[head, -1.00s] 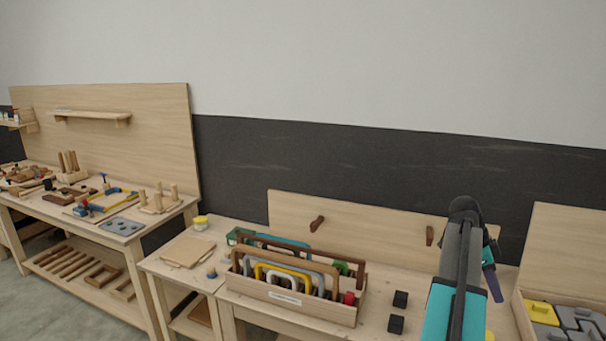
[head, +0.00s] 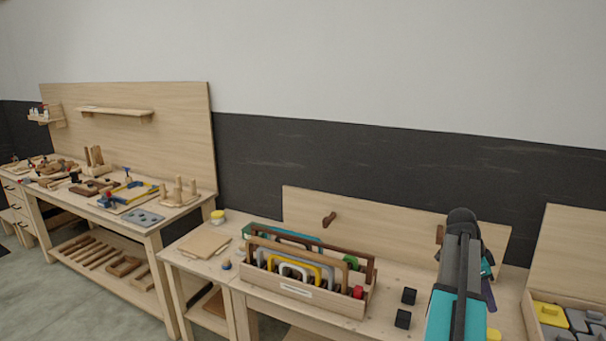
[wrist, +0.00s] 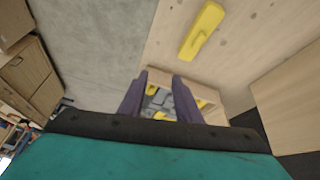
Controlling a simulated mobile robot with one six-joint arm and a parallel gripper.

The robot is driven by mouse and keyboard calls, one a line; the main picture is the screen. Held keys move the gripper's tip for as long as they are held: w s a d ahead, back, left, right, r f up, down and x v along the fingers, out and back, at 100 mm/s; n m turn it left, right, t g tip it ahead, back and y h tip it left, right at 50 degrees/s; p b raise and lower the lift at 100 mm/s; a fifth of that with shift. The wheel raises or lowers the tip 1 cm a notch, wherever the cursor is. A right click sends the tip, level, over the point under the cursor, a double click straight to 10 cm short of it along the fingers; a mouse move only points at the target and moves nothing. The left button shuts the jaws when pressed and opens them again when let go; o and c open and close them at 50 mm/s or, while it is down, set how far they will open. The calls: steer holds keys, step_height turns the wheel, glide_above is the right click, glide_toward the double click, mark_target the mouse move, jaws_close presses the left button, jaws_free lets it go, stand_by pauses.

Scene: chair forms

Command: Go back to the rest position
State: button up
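My arm (head: 458,285) reaches up at the right of the head view, with a teal part and dark links. My gripper shows in the wrist view (wrist: 160,92), with two purple fingers spread apart. Nothing is held between them; a box with grey and yellow pieces (wrist: 158,103) shows in the gap, farther off. In the head view a purple finger (head: 489,295) shows just right of the arm, and the rest of the gripper is mostly hidden.
A wooden rack of coloured frames (head: 306,291) stands on the bench left of my arm. A box of grey and yellow pieces (head: 566,318) is at the right. A yellow piece (wrist: 203,30) lies on wood in the wrist view.

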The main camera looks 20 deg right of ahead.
steer(key=w+a+f+n+t, duration=0.1)
steer(key=w+a+f+n, duration=0.3)
steer(key=w+a+f, duration=0.4)
steer(key=w+a+f+n+t+y, duration=0.1)
steer(key=w+a+f+n, duration=0.35)
steer(key=a, duration=0.55)
steer(key=w+a+f+n+t, duration=0.1)
steer(key=w+a+f+n, duration=0.4)
steer(key=w+a, duration=0.3)
steer(key=s+a+f+n+y, duration=0.1)
steer(key=a+f+n, duration=0.35)
steer(key=a, duration=0.65)
steer(key=a+f+n+t+y, duration=0.1)
steer(key=a+f+n, duration=0.35)
steer(key=a, duration=0.65)
steer(key=s+a+f+n+y, duration=0.1)
steer(key=a+f+n, duration=0.3)
steer(key=a, duration=0.7)
steer(key=s+f+g+b, duration=0.3)
steer(key=s+f+b, duration=0.3)
steer(key=s+f, duration=0.6)
steer(key=s+f+g+b, duration=0.2)
steer(key=s+f+b, duration=0.4)
steer(key=s+f, duration=0.7)
step_height(320, 180, down, 6)
steer(key=shift+s+a+f+m+g+b, duration=0.15)
steer(key=shift+s+a+m+g+b, duration=0.15)
steer(key=shift+m+g, duration=0.1)
steer(key=shift+d, duration=0.15)
